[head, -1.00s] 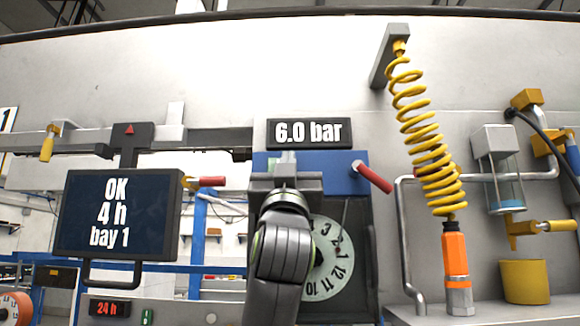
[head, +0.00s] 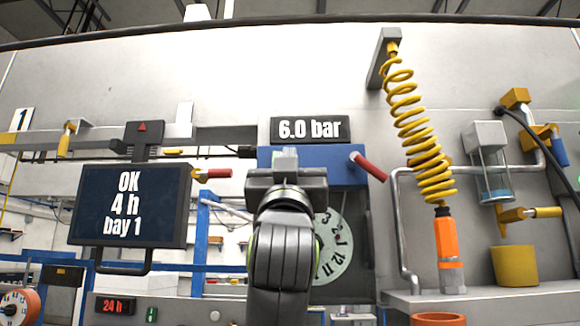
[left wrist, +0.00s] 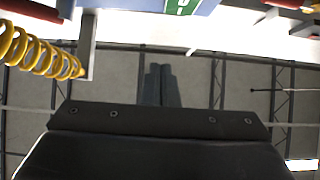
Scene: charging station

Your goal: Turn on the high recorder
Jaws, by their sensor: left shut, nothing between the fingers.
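A blue-topped unit with a round white numbered dial (head: 333,245) hangs on the wall under the "6.0 bar" sign (head: 308,129); I take it for the recorder. Its blue top (head: 335,168) has a red-handled lever (head: 368,166) at the right. My left gripper (head: 286,157) is shut and empty, in front of the unit, hiding the left part of the dial and blue top. I cannot tell whether it touches. In the left wrist view the shut fingers (left wrist: 160,85) point away, and a green-and-white label (left wrist: 183,5) on a blue body shows at the top edge. The right gripper is out of view.
A screen (head: 130,206) reading "OK 4 h bay 1" hangs at left. At right are a yellow coiled hose (head: 420,130) with an orange tool (head: 448,240), a grey pipe (head: 399,230) and a yellow cup (head: 515,266). A red-rimmed round thing (head: 438,319) stands low.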

